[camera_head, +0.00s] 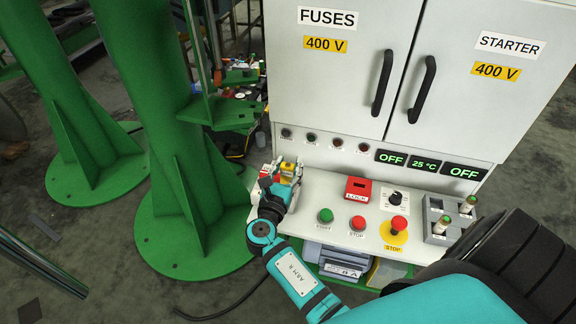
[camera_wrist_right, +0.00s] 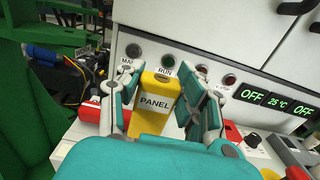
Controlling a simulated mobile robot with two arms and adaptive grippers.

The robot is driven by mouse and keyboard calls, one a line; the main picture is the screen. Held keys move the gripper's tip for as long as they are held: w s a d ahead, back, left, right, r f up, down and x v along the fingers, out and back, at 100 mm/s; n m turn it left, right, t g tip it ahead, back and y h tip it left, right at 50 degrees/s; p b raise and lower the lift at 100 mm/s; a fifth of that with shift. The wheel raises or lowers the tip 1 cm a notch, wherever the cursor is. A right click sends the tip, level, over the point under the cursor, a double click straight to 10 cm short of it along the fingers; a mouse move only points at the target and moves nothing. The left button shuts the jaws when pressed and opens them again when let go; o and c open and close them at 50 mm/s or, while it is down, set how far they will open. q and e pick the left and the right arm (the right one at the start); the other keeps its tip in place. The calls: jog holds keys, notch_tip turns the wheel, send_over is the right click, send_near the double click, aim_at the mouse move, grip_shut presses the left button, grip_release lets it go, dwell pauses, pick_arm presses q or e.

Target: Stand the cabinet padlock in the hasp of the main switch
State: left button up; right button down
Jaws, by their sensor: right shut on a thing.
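My right gripper (camera_head: 282,184) is over the left end of the white control shelf (camera_head: 319,185). It is shut on a yellow padlock labelled PANEL (camera_wrist_right: 156,104), upright between the fingers (camera_wrist_right: 158,108) in the right wrist view. In the head view a yellow-and-red bit of it (camera_head: 289,168) shows above the fingers. A red part (camera_wrist_right: 90,110) stands just left of the gripper. I cannot tell whether it is the main switch, and I see no clear hasp. The padlock's lower end is hidden by my gripper. My left gripper is not in view.
A red LOCK box (camera_head: 358,188), a black rotary knob (camera_head: 396,198), green (camera_head: 325,215) and red (camera_head: 358,223) buttons and a yellow-based emergency stop (camera_head: 396,228) are on the shelf. A grey holder (camera_head: 440,218) stands at its right. The white cabinet (camera_head: 330,80) rises behind; a green column (camera_head: 185,140) is left.

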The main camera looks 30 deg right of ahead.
aim_at(287, 180)
jog(key=shift+f+b, duration=1.35)
jog(key=shift+f, duration=0.6)
jog(key=c, duration=0.8)
grip_release()
jog(key=shift+o, duration=0.2)
jog(key=shift+s+a, duration=0.1)
jog(key=v, duration=0.7)
jog(key=shift+s, duration=0.1)
